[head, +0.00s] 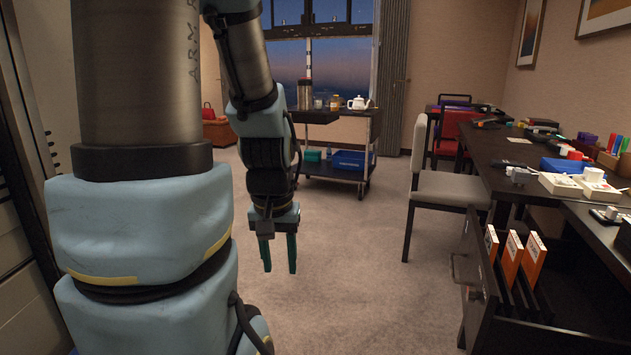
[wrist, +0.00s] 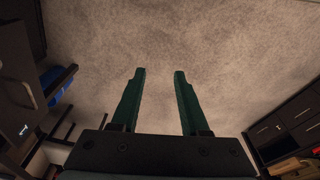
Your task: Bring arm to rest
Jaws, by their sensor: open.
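My gripper (head: 279,255) hangs below my arm in the head view and points down over the carpet. Its two green fingers are apart with nothing between them. In the wrist view my gripper (wrist: 158,75) shows both fingers spread, with only bare carpet (wrist: 165,35) beyond them. My arm is folded, with its large upper links filling the left part of the head view.
A black trolley (head: 340,171) with a white teapot (head: 359,103) stands behind my gripper. On the right are a grey chair (head: 448,186), a dark desk (head: 490,165) with many small items, and an open drawer (head: 482,262) holding orange-spined items. Carpet between is clear.

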